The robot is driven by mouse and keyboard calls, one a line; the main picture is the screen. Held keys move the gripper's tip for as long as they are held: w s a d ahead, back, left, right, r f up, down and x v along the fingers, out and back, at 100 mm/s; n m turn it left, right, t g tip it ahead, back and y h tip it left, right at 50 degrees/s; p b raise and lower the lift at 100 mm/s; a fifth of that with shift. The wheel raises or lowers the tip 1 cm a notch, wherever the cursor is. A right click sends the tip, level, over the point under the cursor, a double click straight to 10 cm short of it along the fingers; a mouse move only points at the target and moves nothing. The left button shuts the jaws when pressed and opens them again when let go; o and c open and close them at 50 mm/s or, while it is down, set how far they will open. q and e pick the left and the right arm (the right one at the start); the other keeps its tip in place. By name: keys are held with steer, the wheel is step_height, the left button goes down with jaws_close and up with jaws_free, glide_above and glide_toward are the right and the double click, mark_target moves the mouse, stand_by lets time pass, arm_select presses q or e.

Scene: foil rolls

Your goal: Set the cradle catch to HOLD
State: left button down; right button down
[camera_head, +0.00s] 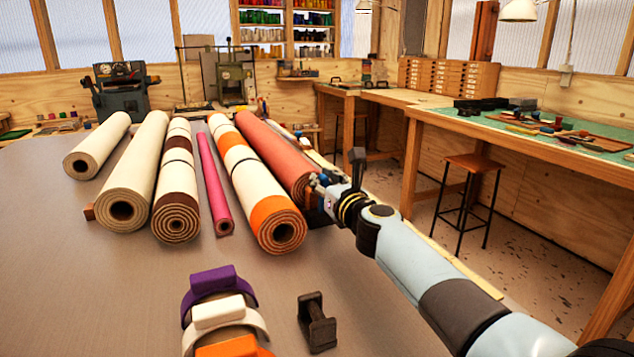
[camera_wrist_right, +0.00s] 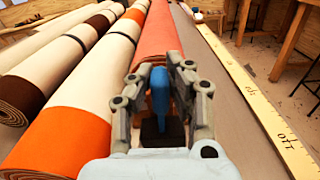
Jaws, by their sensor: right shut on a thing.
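My right gripper (camera_head: 318,185) is at the near end of the red-orange roll (camera_head: 275,145), low over the table. In the right wrist view the gripper (camera_wrist_right: 160,75) is shut on a blue upright lever (camera_wrist_right: 159,92), which I take to be the cradle catch. The lever stands on a dark base (camera_wrist_right: 162,133) in front of the red-orange roll (camera_wrist_right: 160,35). I see no HOLD mark, and I cannot tell which setting the lever is at. My left gripper is not in view.
An orange-banded cream roll (camera_head: 245,170) lies close left of the gripper, then a pink roll (camera_head: 213,180) and several cream rolls. Purple, white and orange clips (camera_head: 215,315) and a black block (camera_head: 317,325) are in front. A yellow ruler (camera_wrist_right: 245,85) runs along the right edge.

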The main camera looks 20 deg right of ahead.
steer(key=shift+d+f+m, duration=0.1)
steer(key=shift+d+m, duration=0.2)
steer(key=shift+m, duration=0.2)
steer(key=c, duration=1.5)
jaws_free()
